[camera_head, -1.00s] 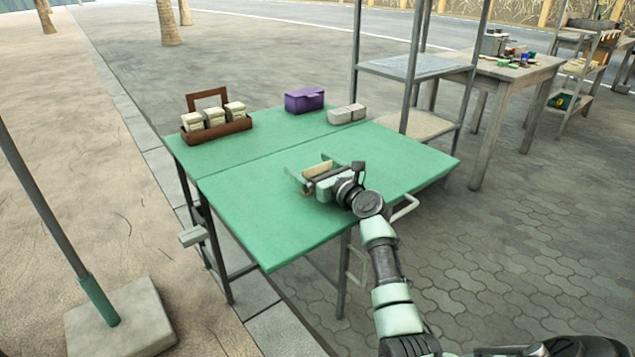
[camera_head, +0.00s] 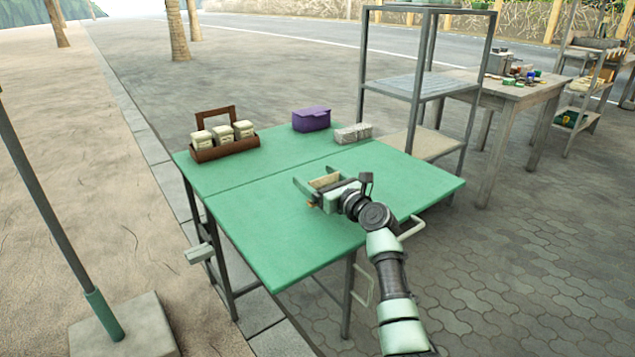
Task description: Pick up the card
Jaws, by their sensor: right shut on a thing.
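My right gripper (camera_head: 318,181) is low over the front half of the green table (camera_head: 290,235). Its fingers are spaced apart and point to the back left, with a small flat beige piece (camera_head: 325,181) between them. I take this piece to be the card; it is too small to make out any markings. The gripper body hides part of it, and I cannot tell whether it touches the table top. My left gripper is out of view.
A brown wooden carrier (camera_head: 226,151) with several pale packs, a purple box (camera_head: 311,120) and a grey block (camera_head: 352,134) stand along the table's back. A metal shelf rack (camera_head: 420,85) stands behind the right side. The table's front left is clear.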

